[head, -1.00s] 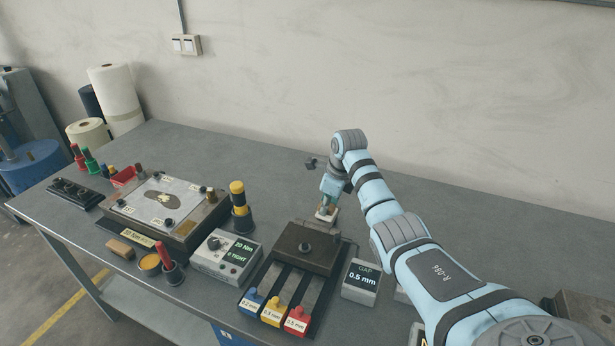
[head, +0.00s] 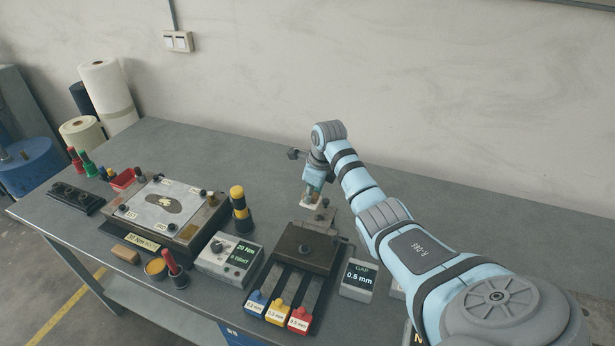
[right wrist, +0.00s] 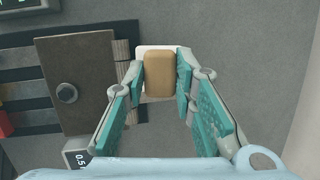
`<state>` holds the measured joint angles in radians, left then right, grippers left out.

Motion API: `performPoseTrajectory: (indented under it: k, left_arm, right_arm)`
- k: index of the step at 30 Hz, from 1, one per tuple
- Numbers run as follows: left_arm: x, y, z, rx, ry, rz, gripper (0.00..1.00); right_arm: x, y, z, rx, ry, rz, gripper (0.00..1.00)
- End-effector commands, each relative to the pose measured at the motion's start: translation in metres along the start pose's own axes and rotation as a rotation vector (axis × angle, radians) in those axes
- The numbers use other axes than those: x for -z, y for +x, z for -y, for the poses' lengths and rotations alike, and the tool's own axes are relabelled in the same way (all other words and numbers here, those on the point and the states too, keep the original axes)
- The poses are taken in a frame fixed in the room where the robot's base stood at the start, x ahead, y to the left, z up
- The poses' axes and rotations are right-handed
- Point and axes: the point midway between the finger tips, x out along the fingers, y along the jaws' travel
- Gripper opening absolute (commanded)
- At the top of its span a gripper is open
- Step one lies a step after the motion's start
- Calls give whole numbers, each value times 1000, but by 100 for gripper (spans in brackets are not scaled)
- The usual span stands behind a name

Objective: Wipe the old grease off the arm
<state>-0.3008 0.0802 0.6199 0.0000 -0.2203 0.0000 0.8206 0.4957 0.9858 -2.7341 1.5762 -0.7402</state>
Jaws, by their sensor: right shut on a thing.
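My right gripper (head: 312,194) is over the bench behind the dark metal block. It is shut on a tan block with a white pad under it, and the tan block (right wrist: 160,74) shows between the fingers in the right wrist view. I cannot tell whether the pad touches the bench. On a fixture at the left, a pale plate (head: 135,208) carries a dark oval piece (head: 166,209) with a pale yellowish patch on it. I cannot make out for sure which part is the greasy arm. My left gripper is out of view.
The dark metal block (head: 300,243) with blue, yellow and red tabs stands in front of my right gripper. A torque display box (head: 228,258), a gap display (head: 359,279) and a black-yellow cylinder (head: 240,208) stand nearby. The back of the bench is clear.

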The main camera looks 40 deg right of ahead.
Motion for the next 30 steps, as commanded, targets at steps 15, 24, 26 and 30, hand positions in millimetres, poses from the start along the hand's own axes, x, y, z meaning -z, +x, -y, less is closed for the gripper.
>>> performPoseTrajectory:
  k: [15, 24, 26, 30]
  left_arm:
    - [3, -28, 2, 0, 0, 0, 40]
    - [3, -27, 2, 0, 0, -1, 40]
    - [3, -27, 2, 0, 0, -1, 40]
    - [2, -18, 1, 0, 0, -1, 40]
  right_arm:
    - [2, -29, 8, 3, 15, -2, 2]
    - [2, -29, 8, 3, 14, -2, 2]
    - [2, -29, 8, 3, 14, -2, 2]
    - [3, -24, 9, -17, 21, -2, 2]
